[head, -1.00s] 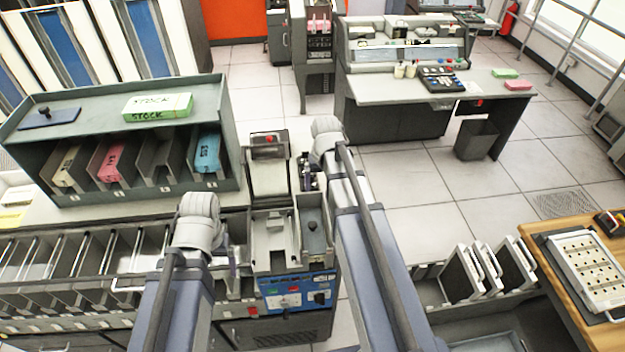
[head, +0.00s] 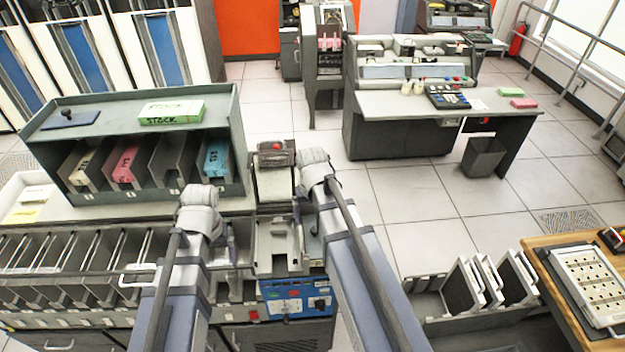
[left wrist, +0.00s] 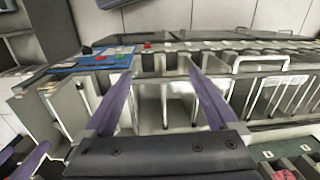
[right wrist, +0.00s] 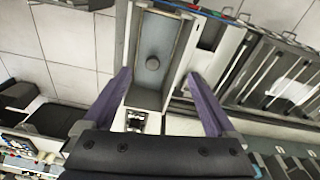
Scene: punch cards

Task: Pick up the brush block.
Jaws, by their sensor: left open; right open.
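In the head view my right arm mostly hides this spot. My left gripper (left wrist: 160,67) is open and empty above the sorter's pockets. A dark flat plate with a knob (head: 70,119) lies on top of the card rack at left.
The card rack (head: 140,101) holds coloured card decks, with a green-white stock box (head: 171,112) on top. The blue control panel (head: 296,296) is at the machine's front. Upright framed boards (head: 463,283) and a wooden table (head: 548,243) stand at right. Open floor lies behind.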

